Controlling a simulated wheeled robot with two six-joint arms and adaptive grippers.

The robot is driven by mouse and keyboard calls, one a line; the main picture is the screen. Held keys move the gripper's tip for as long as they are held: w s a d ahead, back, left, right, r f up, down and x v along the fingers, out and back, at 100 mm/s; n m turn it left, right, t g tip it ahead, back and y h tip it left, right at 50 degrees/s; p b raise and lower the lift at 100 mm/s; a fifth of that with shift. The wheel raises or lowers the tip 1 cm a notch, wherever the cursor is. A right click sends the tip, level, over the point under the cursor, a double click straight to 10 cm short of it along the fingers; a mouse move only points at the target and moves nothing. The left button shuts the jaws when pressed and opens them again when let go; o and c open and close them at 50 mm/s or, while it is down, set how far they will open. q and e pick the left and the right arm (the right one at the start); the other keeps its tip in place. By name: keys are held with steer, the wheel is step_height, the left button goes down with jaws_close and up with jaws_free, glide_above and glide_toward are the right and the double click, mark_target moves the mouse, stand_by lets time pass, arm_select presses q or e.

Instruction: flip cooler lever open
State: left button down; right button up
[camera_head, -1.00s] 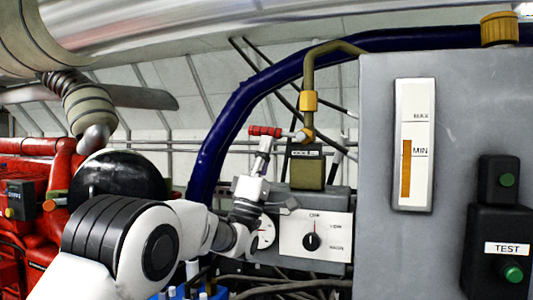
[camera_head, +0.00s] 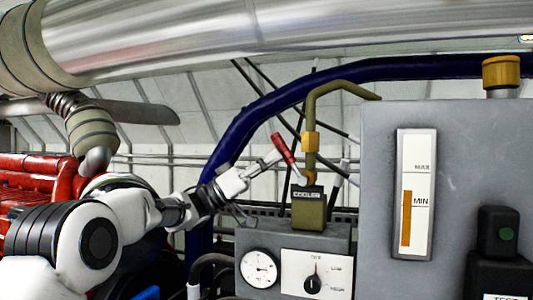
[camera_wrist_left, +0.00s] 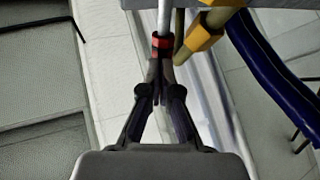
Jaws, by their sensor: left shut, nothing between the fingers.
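The cooler lever has a red handle (camera_head: 284,149) and joins a brass pipe fitting above the olive box labelled COOLER (camera_head: 308,209). The handle tilts steeply up and to the left from its pivot. My left gripper (camera_head: 275,158) is shut, with its fingertips at the left side of the red handle, seemingly against it. In the left wrist view, the shut fingertips (camera_wrist_left: 158,73) are just below the red handle end (camera_wrist_left: 161,43), with nothing gripped between them. Exact contact is hard to tell. My right gripper is out of view.
A grey panel with a pressure gauge (camera_head: 259,268) and a rotary knob (camera_head: 313,284) is below the cooler box. A large grey cabinet (camera_head: 378,200) stands on the right. A thick blue pipe (camera_head: 240,115) arches behind the lever.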

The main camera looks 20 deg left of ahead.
mark_target(286, 147)
arm_select(q)
steer(key=shift+d+r+p, duration=0.7)
steer(key=shift+d, duration=0.2)
steer(key=shift+d+r+p, duration=0.7)
steer(key=shift+d, duration=0.15)
